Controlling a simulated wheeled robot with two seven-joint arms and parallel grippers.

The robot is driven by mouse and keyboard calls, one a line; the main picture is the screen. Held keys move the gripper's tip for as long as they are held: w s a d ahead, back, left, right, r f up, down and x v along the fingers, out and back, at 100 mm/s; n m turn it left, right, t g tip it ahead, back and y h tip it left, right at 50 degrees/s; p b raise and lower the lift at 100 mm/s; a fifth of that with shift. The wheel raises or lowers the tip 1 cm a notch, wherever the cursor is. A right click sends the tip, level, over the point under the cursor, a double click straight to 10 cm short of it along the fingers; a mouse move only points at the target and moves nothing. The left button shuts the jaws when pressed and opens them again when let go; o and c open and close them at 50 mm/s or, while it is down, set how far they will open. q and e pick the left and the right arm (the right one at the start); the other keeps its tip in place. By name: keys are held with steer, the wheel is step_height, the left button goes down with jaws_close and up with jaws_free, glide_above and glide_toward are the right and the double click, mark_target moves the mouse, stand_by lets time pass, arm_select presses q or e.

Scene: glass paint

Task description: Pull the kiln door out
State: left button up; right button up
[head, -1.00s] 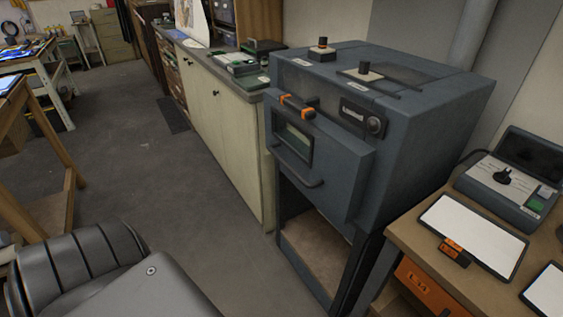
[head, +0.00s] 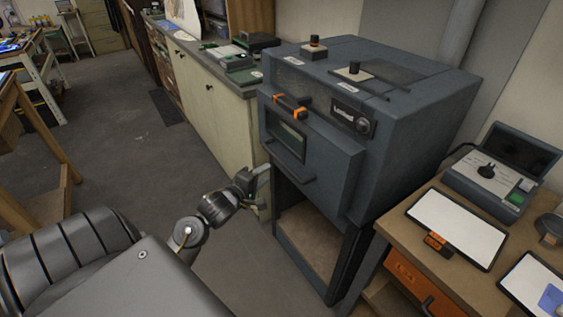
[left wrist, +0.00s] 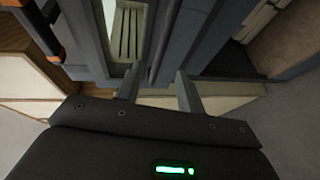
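The kiln (head: 400,125) is a dark blue-grey box on a stand, with its door (head: 328,155) on the front and looking closed. The door has a small window (head: 287,133) and a dark bar handle (head: 290,165) below it. My left gripper (head: 264,178) is just in front of and left of this handle, low by the door. In the left wrist view my left gripper (left wrist: 158,88) has its two fingers apart, with nothing held between them. The window (left wrist: 122,30) and dark bar handle (left wrist: 163,45) lie ahead of the fingers. My right gripper is out of view.
A black bar with orange ends (head: 291,106) is on the kiln front above the window. A cream cabinet (head: 215,115) stands left of the kiln. A wooden desk (head: 400,250) with tablets and a control box (head: 497,180) is at right. Floor in front is open.

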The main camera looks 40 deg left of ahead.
mark_target(280, 163)
arm_select(q)
steer(key=w, duration=0.3)
steer(key=w+f, duration=0.1)
steer(key=w, duration=0.3)
steer(key=w+a+f, duration=0.1)
steer(key=w, duration=0.2)
steer(key=shift+w, duration=0.25)
steer(key=shift+f, duration=0.1)
jaws_close()
